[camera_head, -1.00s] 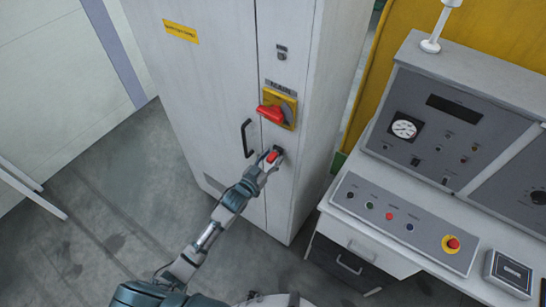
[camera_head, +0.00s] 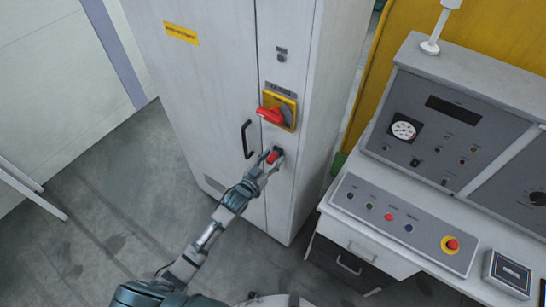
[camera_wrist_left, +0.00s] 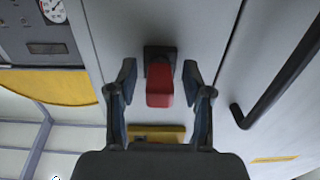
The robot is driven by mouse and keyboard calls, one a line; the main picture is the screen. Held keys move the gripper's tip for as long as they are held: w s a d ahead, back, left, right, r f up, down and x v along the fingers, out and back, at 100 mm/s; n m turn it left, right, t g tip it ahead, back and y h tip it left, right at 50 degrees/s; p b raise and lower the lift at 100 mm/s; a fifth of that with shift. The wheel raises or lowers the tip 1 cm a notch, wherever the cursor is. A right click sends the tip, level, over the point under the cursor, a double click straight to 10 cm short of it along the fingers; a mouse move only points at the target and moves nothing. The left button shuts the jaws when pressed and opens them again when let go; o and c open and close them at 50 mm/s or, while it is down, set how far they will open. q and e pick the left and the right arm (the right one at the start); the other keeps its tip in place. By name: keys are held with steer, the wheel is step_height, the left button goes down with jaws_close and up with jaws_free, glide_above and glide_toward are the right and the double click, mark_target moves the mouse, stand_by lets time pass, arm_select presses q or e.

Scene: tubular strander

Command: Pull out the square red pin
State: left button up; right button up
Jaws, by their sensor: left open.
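The square red pin (camera_head: 272,157) sits on the front of the grey cabinet, below the red rotary switch. In the left wrist view the red pin (camera_wrist_left: 160,86) sticks out from a dark square base (camera_wrist_left: 160,53) on the cabinet face. My left gripper (camera_head: 270,160) is at the pin. In the left wrist view the open fingers of the left gripper (camera_wrist_left: 160,82) stand on either side of the pin, with a gap on each side. My right gripper is not in view.
A red rotary switch (camera_head: 271,115) on a yellow plate is above the pin. A black door handle (camera_head: 246,139) is to its left. A control desk (camera_head: 400,222) with buttons stands at the right. The floor (camera_head: 110,225) at the left is mostly clear.

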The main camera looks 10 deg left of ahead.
mark_target(268, 163)
arm_select(q)
steer(key=shift+p, duration=0.3)
stand_by(0.4)
jaws_close()
steer(key=shift+s, duration=0.1)
steer(key=shift+p+v, duration=0.7)
steer(key=shift+v, duration=0.55)
steer(key=shift+p+v, duration=0.75)
steer(key=shift+v, duration=0.95)
